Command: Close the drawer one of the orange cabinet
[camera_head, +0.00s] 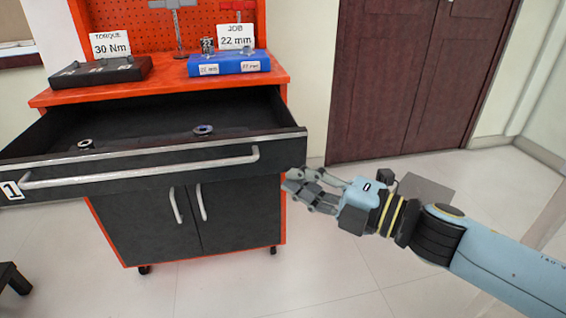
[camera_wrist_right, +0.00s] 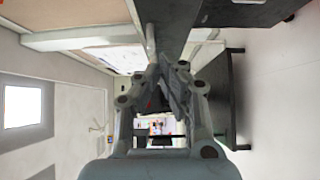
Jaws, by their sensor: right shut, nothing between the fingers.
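The orange cabinet (camera_head: 170,84) stands at the left in the head view. Its black drawer one (camera_head: 130,172), marked with a "1" label (camera_head: 11,190), is pulled far out. A long silver handle (camera_head: 140,168) runs along its front. Two small ring-like parts, one at the left (camera_head: 86,144) and one further right (camera_head: 203,130), lie inside the drawer. My right gripper (camera_head: 292,184) is shut and empty, just below and beside the drawer front's right end. Contact cannot be told. Its fingers also show in the right wrist view (camera_wrist_right: 170,75). My left gripper is not in view.
On the cabinet top are a black case (camera_head: 100,73), a blue socket tray (camera_head: 228,64) and signs. Below the drawer are two closed doors (camera_head: 190,215) with handles. A dark stool-like object (camera_head: 12,278) stands at lower left.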

